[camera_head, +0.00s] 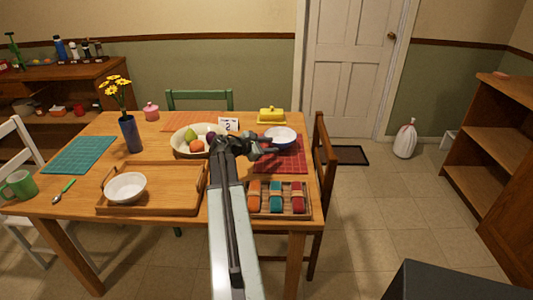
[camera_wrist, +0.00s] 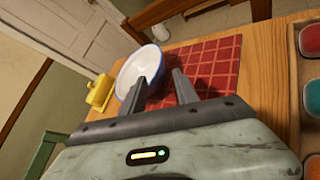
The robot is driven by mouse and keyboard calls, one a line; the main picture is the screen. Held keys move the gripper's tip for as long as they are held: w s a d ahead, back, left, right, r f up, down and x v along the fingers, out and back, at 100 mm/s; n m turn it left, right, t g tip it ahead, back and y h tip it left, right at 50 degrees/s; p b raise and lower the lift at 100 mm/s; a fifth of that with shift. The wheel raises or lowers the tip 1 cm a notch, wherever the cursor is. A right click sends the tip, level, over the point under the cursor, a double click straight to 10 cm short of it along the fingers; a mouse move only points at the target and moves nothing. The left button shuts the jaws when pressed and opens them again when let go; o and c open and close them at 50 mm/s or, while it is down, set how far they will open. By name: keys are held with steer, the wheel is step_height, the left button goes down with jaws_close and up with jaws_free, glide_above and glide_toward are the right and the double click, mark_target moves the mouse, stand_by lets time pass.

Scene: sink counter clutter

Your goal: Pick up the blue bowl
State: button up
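The blue bowl (camera_head: 280,136) is pale inside with a blue rim and sits on the red checked placemat (camera_head: 292,158) at the table's right side. In the wrist view, the bowl (camera_wrist: 130,68) is left of centre, upright. My gripper (camera_head: 262,146) is close to the bowl's near side. In the wrist view, my gripper (camera_wrist: 158,76) is open, with nothing held. Its left finger overlaps the bowl and its right finger is over the placemat, so part of the bowl's rim shows between them. I cannot tell whether either finger touches the bowl.
A yellow butter dish (camera_head: 271,115) stands behind the bowl. A fruit bowl (camera_head: 181,145) and a number card (camera_head: 228,124) are to the left. A tray with colored rolls (camera_head: 279,212) is in front. A wooden chair (camera_head: 320,158) stands at the right edge. A white bowl (camera_head: 126,187) sits on a wooden tray.

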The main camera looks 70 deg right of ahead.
mark_target(288, 143)
steer(key=shift+s+d, duration=0.65)
steer(key=shift+s, duration=0.2)
steer(key=shift+b+x, duration=0.4)
steer(key=shift+x, duration=0.95)
steer(key=x, duration=0.1)
steer(key=b+x, duration=0.1)
steer(key=x, duration=0.3)
steer(key=shift+r, duration=0.3)
jaws_close()
